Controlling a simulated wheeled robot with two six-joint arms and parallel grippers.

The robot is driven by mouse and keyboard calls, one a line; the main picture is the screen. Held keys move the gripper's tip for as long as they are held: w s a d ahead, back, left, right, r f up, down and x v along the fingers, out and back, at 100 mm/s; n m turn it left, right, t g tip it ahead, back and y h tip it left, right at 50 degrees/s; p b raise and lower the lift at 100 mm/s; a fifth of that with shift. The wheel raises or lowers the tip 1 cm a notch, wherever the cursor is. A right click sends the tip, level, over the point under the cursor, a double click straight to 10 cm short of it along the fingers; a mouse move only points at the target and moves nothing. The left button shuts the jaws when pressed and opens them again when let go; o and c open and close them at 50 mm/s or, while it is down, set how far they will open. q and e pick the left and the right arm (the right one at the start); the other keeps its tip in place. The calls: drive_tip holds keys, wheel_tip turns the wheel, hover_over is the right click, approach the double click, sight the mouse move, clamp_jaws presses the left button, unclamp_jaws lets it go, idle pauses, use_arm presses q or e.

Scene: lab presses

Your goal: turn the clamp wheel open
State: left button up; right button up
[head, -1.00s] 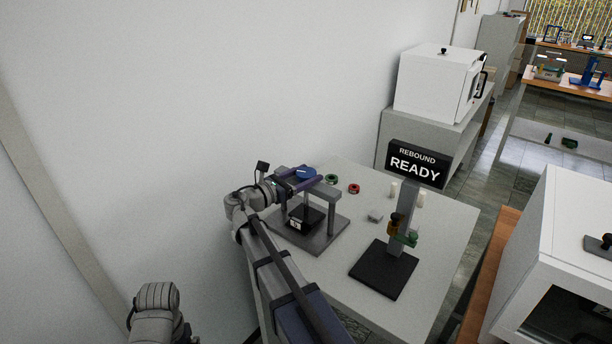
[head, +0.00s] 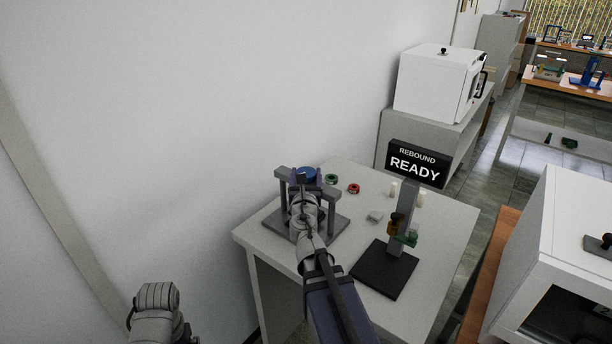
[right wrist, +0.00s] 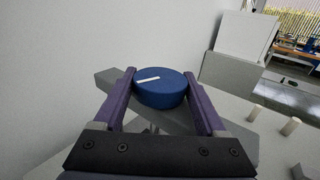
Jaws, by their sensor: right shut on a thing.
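The clamp wheel (head: 307,174) is a blue disc on top of the grey clamp frame (head: 333,197), which stands on a grey base plate on the table. In the right wrist view the wheel (right wrist: 160,88) has a white mark on its top, pointing left to right with a slight tilt. My right gripper (head: 306,178) has its two purple fingers on either side of the wheel, shut on its rim; the fingers show clearly in the right wrist view (right wrist: 162,92). My right arm hides the front of the clamp. My left arm shows at the lower left, without its gripper.
A green ring (head: 331,179), a red ring (head: 354,188), a small grey block (head: 375,216) and pale cylinders stand nearby. A white cabinet (head: 560,260) is at the right.

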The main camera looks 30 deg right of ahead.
drive_tip(key=shift+n+t+y, duration=0.5)
drive_tip(key=shift+n+y, duration=0.1)
drive_tip(key=shift+y, duration=0.2)
drive_tip(key=shift+n+y, duration=0.3)
drive_tip(key=shift+y, duration=0.1)
drive_tip(key=o, duration=1.3)
